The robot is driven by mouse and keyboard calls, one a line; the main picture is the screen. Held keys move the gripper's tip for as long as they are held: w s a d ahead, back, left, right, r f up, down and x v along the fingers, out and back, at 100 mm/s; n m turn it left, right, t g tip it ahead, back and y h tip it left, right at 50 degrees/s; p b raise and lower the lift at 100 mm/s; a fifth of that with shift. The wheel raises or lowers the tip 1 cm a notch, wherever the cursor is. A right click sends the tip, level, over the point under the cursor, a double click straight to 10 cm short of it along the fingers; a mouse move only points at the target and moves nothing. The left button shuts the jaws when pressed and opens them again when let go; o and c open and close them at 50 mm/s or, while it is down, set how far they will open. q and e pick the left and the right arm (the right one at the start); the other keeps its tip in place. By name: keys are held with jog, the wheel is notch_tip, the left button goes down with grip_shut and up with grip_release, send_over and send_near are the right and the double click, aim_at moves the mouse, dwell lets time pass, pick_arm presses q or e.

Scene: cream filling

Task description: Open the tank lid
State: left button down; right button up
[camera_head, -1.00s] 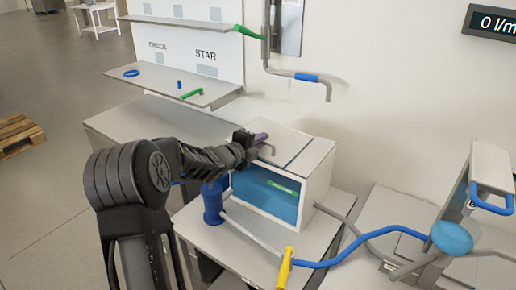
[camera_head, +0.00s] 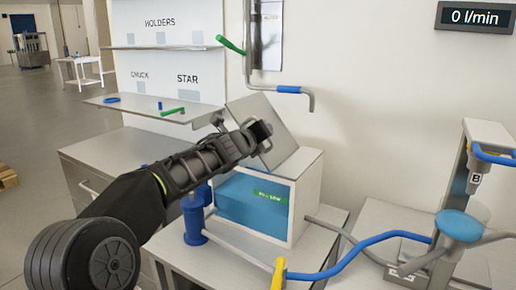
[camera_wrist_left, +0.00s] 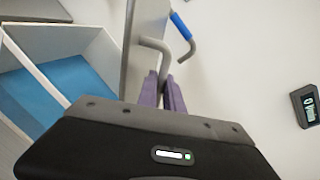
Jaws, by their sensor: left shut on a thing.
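The tank (camera_head: 299,195) is a white box with a blue front on the bench; it also shows in the left wrist view (camera_wrist_left: 85,52), where its top stands open with blue inside. Its grey lid (camera_head: 280,112) is tilted up steeply; in the left wrist view the lid (camera_wrist_left: 148,22) appears nearly edge-on. My left gripper (camera_head: 264,130) is at the lid's face. Its purple fingers (camera_wrist_left: 167,92) are shut on the bent grey lid handle (camera_wrist_left: 160,50). My right gripper is in no view.
A wall pipe with a blue-sleeved end (camera_head: 289,89) hangs behind and above the lid. A shelf (camera_head: 150,105) stands left behind the arm. A blue pump (camera_head: 194,215), a yellow valve handle (camera_head: 279,274) and a blue hose (camera_head: 370,243) are in front and right.

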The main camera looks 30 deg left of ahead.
pick_arm(q)
jog(key=shift+d+m+b, duration=0.7)
jog(key=shift+d+b, duration=0.05)
jog(key=shift+b, duration=0.4)
jog(key=d+m+t+y+b, duration=0.1)
jog(key=d+m+b, duration=0.5)
jog(key=b, duration=0.2)
jog(key=shift+d+f, duration=0.2)
jog(key=shift+d, duration=0.2)
jog(key=shift+w, duration=0.15)
jog(key=c, duration=1.8)
grip_release()
jog(key=b+v, duration=0.1)
jog(key=v, duration=0.7)
jog(key=shift+f, duration=0.1)
